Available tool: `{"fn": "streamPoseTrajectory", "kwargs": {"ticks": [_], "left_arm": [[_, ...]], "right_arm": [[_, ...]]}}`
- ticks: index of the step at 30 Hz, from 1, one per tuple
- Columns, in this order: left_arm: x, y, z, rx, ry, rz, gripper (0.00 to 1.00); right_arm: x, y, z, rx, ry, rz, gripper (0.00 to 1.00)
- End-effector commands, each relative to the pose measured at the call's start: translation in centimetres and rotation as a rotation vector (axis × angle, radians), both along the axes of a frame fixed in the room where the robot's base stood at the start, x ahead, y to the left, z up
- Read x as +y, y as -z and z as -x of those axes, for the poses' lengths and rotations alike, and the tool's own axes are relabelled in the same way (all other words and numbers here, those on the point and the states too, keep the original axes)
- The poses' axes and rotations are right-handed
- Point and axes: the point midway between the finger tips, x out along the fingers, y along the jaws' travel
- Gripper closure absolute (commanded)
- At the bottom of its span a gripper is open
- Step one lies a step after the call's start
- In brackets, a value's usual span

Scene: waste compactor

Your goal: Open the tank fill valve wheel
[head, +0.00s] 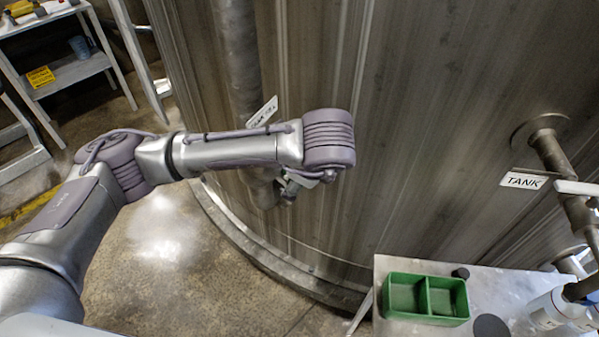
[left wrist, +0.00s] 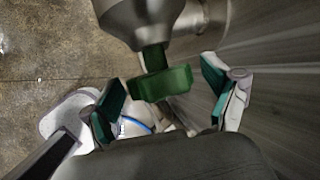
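The green valve wheel (left wrist: 160,84) shows in the left wrist view, on a short stem below a grey metal valve body (left wrist: 140,18). My left gripper (left wrist: 164,88) is open, with one teal-padded finger on each side of the wheel. Gaps show between the wheel and both fingers. In the head view, my left arm reaches across to the pipe (head: 238,55) on the tank, and its wrist hides the wheel and most of the gripper. A small white label (head: 263,112), partly covered, sits by this pipe. My right gripper is not in view.
The large metal tank (head: 420,110) fills the back. A second pipe (head: 553,155) with a "TANK" label (head: 523,181) is at right. A grey table (head: 385,275) with a green divided tray (head: 426,319) stands lower right. A shelf (head: 75,72) is at far left.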

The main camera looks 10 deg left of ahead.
Motion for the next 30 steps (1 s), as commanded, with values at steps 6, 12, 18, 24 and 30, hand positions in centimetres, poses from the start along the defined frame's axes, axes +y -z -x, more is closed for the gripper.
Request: {"fn": "streamPoseTrajectory", "kwargs": {"ticks": [6, 12, 18, 24, 30], "left_arm": [[0.0, 0.0, 0.0, 0.0, 0.0, 0.001, 0.09], [-0.3, -0.7, 0.3, -0.001, 0.003, 0.003, 0.09], [-1.1, -3.9, 1.6, -0.009, 0.006, 0.002, 0.09], [-2.0, -7.1, 3.4, -0.008, 0.004, 0.001, 0.09], [-2.7, -9.6, 4.8, -0.003, 0.003, 0.001, 0.09]], "right_arm": [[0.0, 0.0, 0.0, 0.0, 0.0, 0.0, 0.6], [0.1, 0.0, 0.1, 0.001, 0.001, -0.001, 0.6], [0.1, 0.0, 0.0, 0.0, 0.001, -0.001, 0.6], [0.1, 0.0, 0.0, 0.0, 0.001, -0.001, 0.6], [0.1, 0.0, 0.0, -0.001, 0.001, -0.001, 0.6]]}}
